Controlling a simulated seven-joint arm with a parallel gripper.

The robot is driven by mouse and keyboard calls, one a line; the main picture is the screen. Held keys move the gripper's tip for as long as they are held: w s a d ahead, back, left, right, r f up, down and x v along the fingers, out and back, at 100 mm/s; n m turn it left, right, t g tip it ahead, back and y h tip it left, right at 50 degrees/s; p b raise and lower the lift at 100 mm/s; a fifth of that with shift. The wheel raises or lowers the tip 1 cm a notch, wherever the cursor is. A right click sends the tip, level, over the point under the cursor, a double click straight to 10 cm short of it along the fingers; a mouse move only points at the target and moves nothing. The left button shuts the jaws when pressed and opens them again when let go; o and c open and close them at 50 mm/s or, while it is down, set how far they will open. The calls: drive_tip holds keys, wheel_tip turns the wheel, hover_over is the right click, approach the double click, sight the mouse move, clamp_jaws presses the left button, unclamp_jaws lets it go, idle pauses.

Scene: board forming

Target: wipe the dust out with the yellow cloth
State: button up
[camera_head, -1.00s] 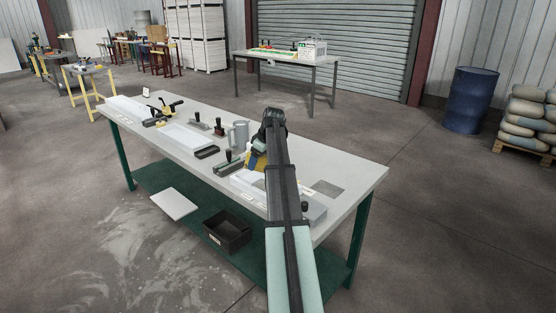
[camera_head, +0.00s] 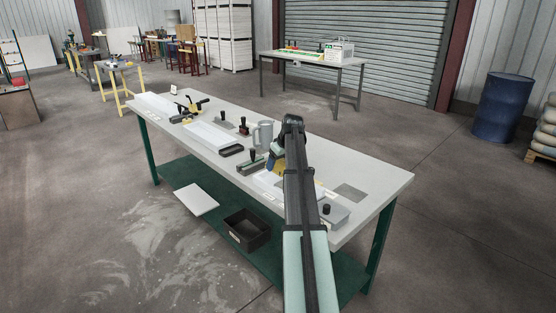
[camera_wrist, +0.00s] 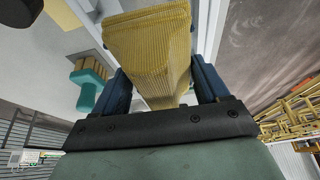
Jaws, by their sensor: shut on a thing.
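My gripper (camera_wrist: 163,82) is shut on the yellow cloth (camera_wrist: 148,45), which bulges out beyond the two dark blue fingers in the wrist view. In the head view the cloth (camera_head: 280,170) is a small yellow patch beside my arm, over a white form (camera_head: 262,181) on the workbench. My arm hides part of this form. The gap between cloth and form cannot be judged. No dust can be made out on the form.
The grey workbench (camera_head: 375,205) carries a second white form (camera_head: 207,134), a grey mug (camera_head: 263,133), a dark tray (camera_head: 232,150) and several hand tools. A grey block (camera_head: 336,216) stands right of my arm. A black bin (camera_head: 246,230) sits on the lower shelf.

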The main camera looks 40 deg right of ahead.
sight(278, 181)
drive_tip(key=shift+f, duration=3.2)
drive_tip(key=shift+s+r, duration=0.15)
drive_tip(key=shift+s, duration=0.85)
drive_tip(key=shift+c, duration=0.4)
drive_tip(key=shift+s, duration=3.3)
drive_tip(key=shift+w+r, duration=0.15)
drive_tip(key=shift+w, duration=2.05)
drive_tip(key=shift+w+f, duration=0.2)
drive_tip(key=shift+w, duration=2.05)
wheel_tip(278, 181, up, 3)
drive_tip(key=shift+s+f, duration=0.1)
drive_tip(key=shift+s, duration=0.05)
drive_tip(key=shift+r, duration=2.75)
drive_tip(key=shift+f, duration=0.15)
